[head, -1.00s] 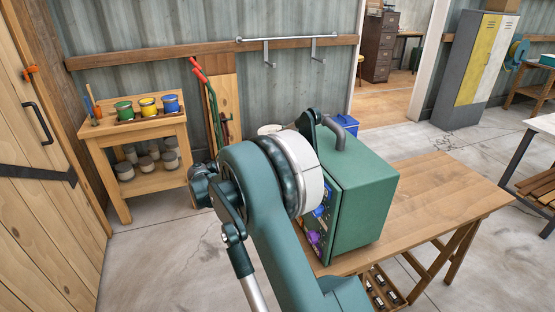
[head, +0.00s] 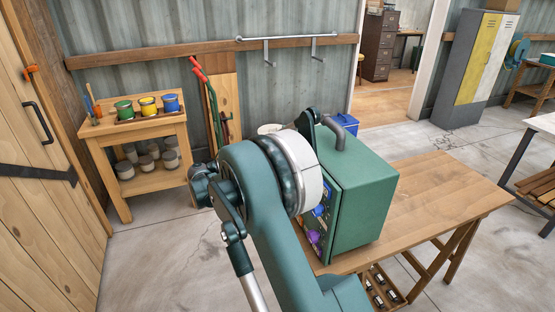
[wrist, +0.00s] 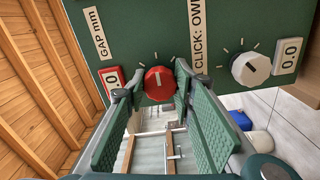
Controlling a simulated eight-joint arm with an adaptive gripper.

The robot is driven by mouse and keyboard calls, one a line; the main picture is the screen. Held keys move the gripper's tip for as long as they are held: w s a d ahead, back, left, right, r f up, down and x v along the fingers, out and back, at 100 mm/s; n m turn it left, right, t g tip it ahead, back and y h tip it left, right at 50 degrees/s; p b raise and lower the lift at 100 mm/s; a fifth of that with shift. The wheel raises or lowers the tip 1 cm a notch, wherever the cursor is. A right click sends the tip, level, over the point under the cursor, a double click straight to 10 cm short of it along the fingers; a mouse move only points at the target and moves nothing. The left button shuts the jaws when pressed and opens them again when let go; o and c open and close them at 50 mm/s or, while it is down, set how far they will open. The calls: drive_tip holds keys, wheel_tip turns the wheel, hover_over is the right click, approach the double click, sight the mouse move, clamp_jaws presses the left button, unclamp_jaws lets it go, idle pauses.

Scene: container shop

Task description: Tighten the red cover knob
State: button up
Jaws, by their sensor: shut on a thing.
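The red knob (wrist: 159,83) sits on the dark green panel (wrist: 140,50) of the green machine (head: 362,205), with a dark pointer mark on its face. In the wrist view my gripper (wrist: 152,90) has its two green fingers on either side of the red knob, shut on it. A white knob (wrist: 250,69) with tick marks is to its right on the same panel. In the head view my arm hides the gripper and the red knob; only the machine's panel edge shows.
The machine stands on a wooden table (head: 440,205) with free top to its right. A small tray of dark items (head: 382,290) is below the table. A shelf (head: 136,135) with paint tins stands at the back left. A wooden door (head: 40,200) is at the left.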

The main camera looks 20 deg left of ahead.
drive_tip(key=o, duration=0.9)
drive_tip(key=shift+s+a, duration=0.1)
drive_tip(key=shift+a, duration=0.05)
drive_tip(key=shift+v, duration=5.9)
drive_tip(key=shift+r, duration=0.1)
